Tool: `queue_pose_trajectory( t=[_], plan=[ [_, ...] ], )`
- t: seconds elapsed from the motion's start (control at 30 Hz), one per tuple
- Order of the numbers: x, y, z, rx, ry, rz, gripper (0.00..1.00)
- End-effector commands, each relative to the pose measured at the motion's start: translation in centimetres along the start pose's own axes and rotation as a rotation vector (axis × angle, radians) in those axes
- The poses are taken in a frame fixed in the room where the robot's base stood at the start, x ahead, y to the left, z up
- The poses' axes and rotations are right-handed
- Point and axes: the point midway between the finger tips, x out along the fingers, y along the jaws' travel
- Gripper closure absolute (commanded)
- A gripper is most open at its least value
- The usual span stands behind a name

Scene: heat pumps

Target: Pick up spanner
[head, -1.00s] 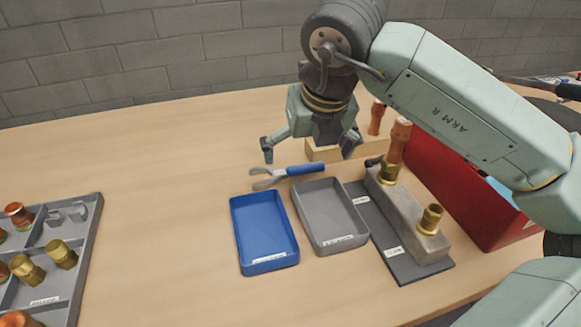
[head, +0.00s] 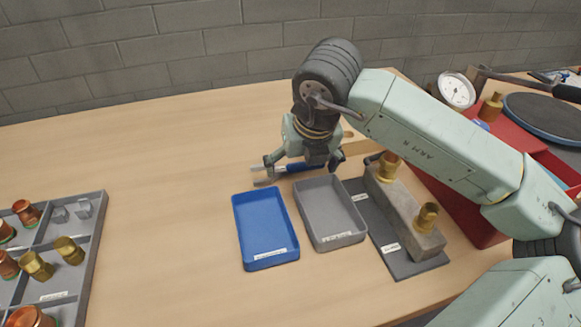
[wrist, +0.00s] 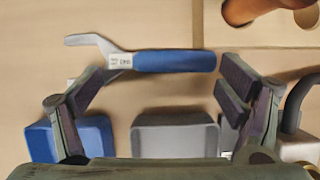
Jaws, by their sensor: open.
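The spanner (wrist: 175,61) has a blue handle and a grey head with a white label. It lies on the table behind the two trays, and in the head view the spanner (head: 263,175) is partly hidden by my gripper (head: 304,164). My gripper (wrist: 165,85) is open and empty. In the wrist view its two fingers are spread, the left one near the labelled head end and the right one near the handle's end. The spanner crosses the space at the fingertips. I cannot tell whether they touch it.
A blue tray (head: 265,258) and a grey tray (head: 340,238) stand in front of the spanner. A grey block with brass fittings (head: 405,210) sits on a dark mat to the right, beside a red box (head: 480,225). A compartment tray (head: 92,240) is at left. The table between is clear.

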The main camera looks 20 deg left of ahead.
Motion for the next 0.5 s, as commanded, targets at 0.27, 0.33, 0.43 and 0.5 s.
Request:
queue_pose_trajectory(
  t=[0.27, 0.33, 0.43, 0.5],
  plan=[
    [0.00, 0.01, -0.01, 0.000, 0.001, 0.000, 0.33],
    [0.02, 0.02, -0.03, -0.001, 0.001, 0.001, 0.38],
    [0.05, 0.05, -0.07, -0.001, 0.002, 0.001, 0.45],
    [0.08, 0.06, -0.09, -0.002, 0.003, 0.001, 0.49]
  ],
)
